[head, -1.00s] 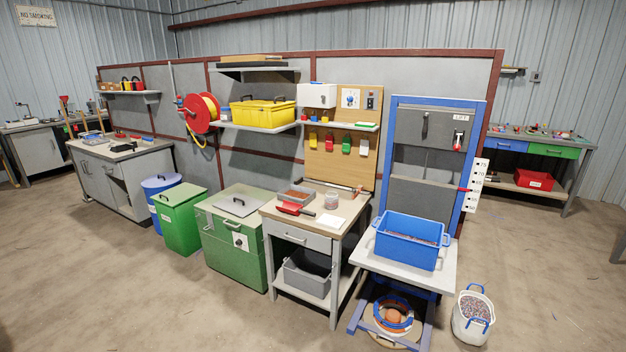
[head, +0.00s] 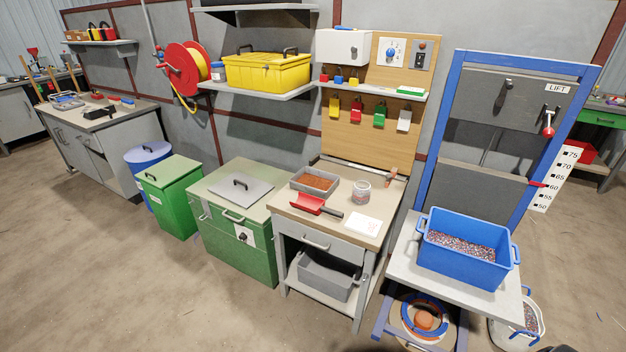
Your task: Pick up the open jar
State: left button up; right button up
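The jar (head: 361,191) is a small, clear, round container standing upright on the wooden-topped workbench (head: 390,193), toward the right of its top. It looks open at the top, with a greyish band or contents low down; the detail is too small to tell. Neither of my grippers shows in the head view.
Beside the jar are a red scoop (head: 309,205), a tray of reddish-brown granules (head: 315,182) and a white sheet (head: 362,225). A blue crate (head: 463,265) sits on the lift table (head: 405,262) to the right. Open floor lies in front of the bench.

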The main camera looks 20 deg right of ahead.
aim_at(361, 192)
jog(key=i+j+z, duration=0.4)
jog(key=i, duration=0.15)
jog(key=i+j+z, duration=0.8)
jog(key=j+z, duration=0.15)
jog(key=i+j+z, duration=0.15)
jog(key=j+z, duration=0.15)
jog(key=j, duration=0.15)
jog(key=i+j+z, duration=0.1)
jog(key=j+z, duration=0.45)
jog(key=j, duration=0.25)
jog(key=j+z, duration=0.25)
jog(key=j, duration=0.2)
jog(key=i, duration=0.05)
